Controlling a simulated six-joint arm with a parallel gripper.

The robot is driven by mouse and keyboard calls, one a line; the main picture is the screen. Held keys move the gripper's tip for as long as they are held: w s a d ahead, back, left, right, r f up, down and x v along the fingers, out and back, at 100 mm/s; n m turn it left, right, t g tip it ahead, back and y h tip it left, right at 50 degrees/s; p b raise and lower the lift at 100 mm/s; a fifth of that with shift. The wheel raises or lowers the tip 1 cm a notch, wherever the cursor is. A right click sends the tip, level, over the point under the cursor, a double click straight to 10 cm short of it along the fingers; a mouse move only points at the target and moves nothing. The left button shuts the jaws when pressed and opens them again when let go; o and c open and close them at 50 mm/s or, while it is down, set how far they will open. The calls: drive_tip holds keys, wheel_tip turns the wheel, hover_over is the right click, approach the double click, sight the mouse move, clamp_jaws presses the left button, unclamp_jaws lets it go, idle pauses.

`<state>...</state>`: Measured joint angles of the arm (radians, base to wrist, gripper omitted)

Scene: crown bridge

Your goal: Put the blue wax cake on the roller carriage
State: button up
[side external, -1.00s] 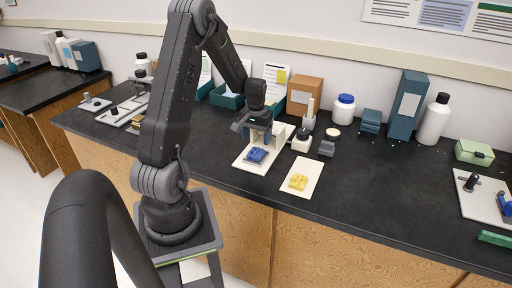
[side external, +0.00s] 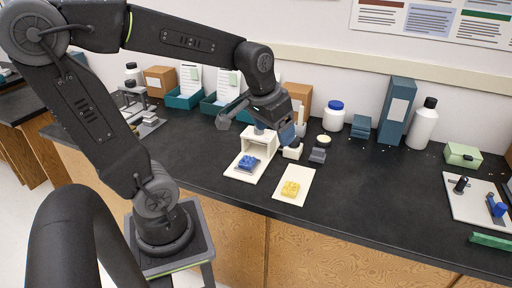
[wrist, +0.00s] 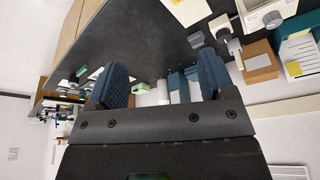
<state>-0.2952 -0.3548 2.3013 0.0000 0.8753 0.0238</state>
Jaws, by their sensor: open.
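A blue block, which looks like the blue wax cake (side external: 248,163), lies on a white board (side external: 236,172) in front of a small white open-fronted stand (side external: 262,138). I cannot tell for sure which part is the roller carriage. My gripper (side external: 257,126) is above and behind the blue block, close to the white stand, tilted rather than pointing straight down. In the wrist view its two blue ribbed pads (wrist: 162,82) are wide apart with nothing between them. The blue block cannot be made out in the wrist view.
A yellow block (side external: 290,188) lies on a cream card (side external: 294,199) to the right. Small devices (side external: 319,150), a white jar (side external: 334,116), a blue box (side external: 397,110) and a white bottle (side external: 424,124) stand behind. The black bench (side external: 385,190) is clear toward the right tray (side external: 473,203).

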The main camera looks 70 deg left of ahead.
drive_tip(key=s+d+r+m+t+h, duration=0.1)
drive_tip(key=s+d+m+t, duration=0.1)
drive_tip(key=s+d, duration=0.5)
drive_tip(key=shift+s+d+r+m, duration=0.35)
drive_tip(key=shift+d+m, duration=0.25)
drive_tip(key=shift+d, duration=0.05)
